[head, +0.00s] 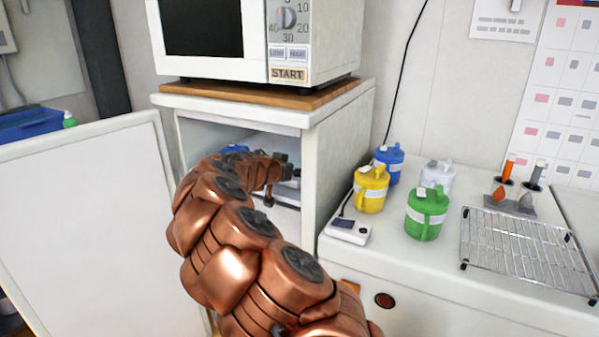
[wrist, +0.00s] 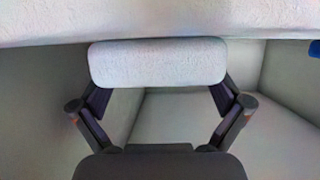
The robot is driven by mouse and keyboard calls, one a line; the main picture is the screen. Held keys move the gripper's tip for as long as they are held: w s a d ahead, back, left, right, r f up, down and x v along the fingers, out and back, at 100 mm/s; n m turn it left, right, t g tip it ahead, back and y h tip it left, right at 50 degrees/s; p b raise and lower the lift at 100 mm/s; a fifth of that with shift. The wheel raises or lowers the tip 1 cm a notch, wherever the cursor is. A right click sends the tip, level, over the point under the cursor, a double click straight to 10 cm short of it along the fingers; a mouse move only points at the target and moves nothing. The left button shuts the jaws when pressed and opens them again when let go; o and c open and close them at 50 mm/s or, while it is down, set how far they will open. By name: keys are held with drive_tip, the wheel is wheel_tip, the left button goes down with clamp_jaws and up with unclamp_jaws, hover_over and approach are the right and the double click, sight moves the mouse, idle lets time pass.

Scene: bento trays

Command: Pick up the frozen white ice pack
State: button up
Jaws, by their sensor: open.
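The white ice pack (wrist: 157,62) is a pale, rounded block in the wrist view, straight ahead of my gripper (wrist: 158,92). My gripper is open, with one finger at each lower side of the pack. The fingers look close to its sides, but I cannot tell whether they touch. In the head view my gripper (head: 283,172) is inside the open white fridge (head: 308,165). There my arm hides much of the interior, and I cannot make out the pack clearly.
A frosty ledge (wrist: 60,20) runs across the top of the wrist view, close above the pack. A blue object (wrist: 314,48) shows at the right edge. The open fridge door (head: 80,220) stands left of my arm. A microwave (head: 250,40) sits above the fridge.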

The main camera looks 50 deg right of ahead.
drive_tip(key=shift+x, duration=0.9)
drive_tip(key=shift+c, duration=0.3)
drive_tip(key=c, duration=1.1)
drive_tip(key=shift+r, duration=0.15)
